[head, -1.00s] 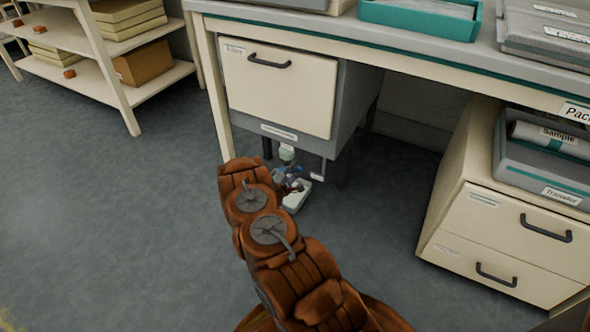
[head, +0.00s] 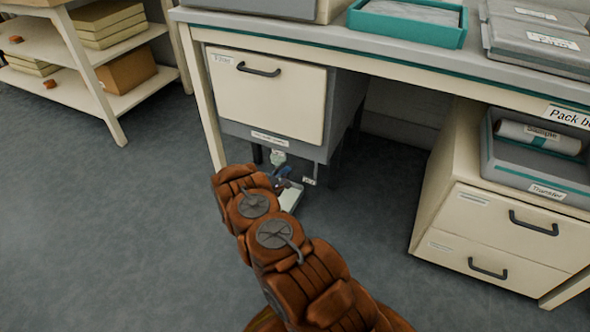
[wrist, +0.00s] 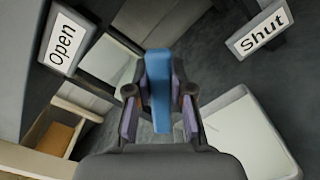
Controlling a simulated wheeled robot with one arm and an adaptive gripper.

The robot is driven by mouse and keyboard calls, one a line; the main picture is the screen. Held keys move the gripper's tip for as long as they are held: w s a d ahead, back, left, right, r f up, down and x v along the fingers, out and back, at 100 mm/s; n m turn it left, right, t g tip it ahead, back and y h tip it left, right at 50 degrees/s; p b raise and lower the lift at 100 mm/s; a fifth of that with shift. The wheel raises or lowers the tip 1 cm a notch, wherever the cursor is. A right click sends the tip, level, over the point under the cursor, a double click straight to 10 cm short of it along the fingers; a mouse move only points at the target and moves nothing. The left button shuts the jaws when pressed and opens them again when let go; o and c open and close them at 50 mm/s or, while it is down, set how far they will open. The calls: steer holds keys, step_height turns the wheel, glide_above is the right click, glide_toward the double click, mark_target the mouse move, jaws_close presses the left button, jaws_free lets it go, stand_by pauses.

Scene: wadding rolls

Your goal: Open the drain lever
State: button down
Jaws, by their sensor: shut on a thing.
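The blue drain lever (wrist: 159,85) stands between the fingers of my gripper (wrist: 160,98) in the wrist view. The fingers are shut on it from both sides. An "Open" sign (wrist: 62,43) is at the upper left and a "Shut" sign (wrist: 262,30) at the upper right; the lever's end lies between them, apart from both. In the head view, a bit of blue (head: 284,174) shows below the drawer unit (head: 268,98). My arm hides most of the gripper there.
A pale tray (wrist: 250,138) lies below and right of the lever in the wrist view. The bench leg (head: 209,110) is left of the drawer unit. A drawer cabinet (head: 500,230) stands at right and a shelf rack (head: 115,100) at left. The floor at left is clear.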

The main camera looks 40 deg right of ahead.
steer(key=shift+r, duration=0.1)
steer(key=c, duration=1)
jaws_free()
